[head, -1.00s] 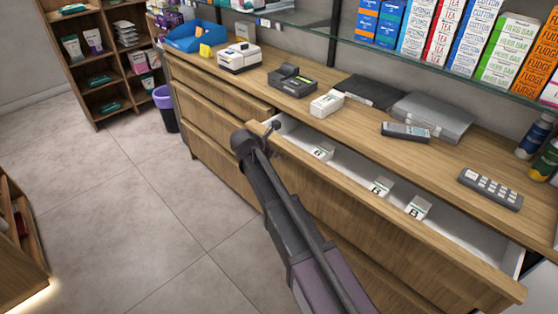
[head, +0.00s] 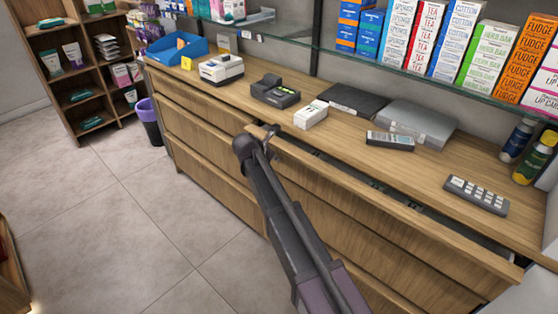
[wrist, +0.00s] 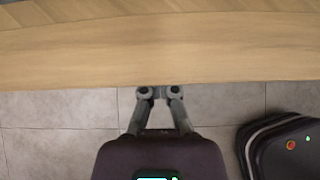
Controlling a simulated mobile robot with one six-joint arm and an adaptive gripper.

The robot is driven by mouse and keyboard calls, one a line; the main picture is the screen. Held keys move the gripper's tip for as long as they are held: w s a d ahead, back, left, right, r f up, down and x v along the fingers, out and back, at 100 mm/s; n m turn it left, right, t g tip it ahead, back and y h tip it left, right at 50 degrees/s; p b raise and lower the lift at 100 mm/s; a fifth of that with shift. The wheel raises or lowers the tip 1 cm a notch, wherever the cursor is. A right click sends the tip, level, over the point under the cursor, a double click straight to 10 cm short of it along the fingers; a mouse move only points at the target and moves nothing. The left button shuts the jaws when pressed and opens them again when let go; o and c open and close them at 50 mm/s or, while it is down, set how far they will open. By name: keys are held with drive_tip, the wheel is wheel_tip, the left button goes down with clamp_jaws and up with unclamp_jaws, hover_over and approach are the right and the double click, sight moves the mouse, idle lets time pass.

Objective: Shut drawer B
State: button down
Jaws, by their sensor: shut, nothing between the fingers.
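The top right drawer (head: 400,228) of the wooden counter stands slightly open in the head view. A narrow dark gap (head: 450,233) lies between its front and the countertop, and little of its contents shows. I see no letter on the drawer front. My gripper (head: 271,137) is at the left end of the drawer front, near its top edge. In the wrist view my gripper (wrist: 157,92) has its fingers together and empty, at the edge of a wooden surface (wrist: 160,50). I cannot tell whether the tips press on it.
The countertop (head: 335,150) carries a card terminal (head: 275,91), a white box (head: 311,114), a grey case (head: 417,122) and a keypad (head: 476,195). A closed drawer (head: 205,112) is to the left. A purple-lined bin (head: 149,120) stands beyond. The tiled floor (head: 125,225) at left is clear.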

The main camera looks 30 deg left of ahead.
drive_tip(key=shift+a, duration=0.1)
drive_tip(key=shift+s, duration=0.2)
drive_tip(key=s+f+p+v, duration=0.1)
drive_tip(key=f+p+v, duration=0.1)
drive_tip(key=p+v, duration=0.5)
drive_tip(key=shift+f+v, duration=0.2)
drive_tip(key=shift+v, duration=3)
drive_tip(key=shift+s+a, duration=0.15)
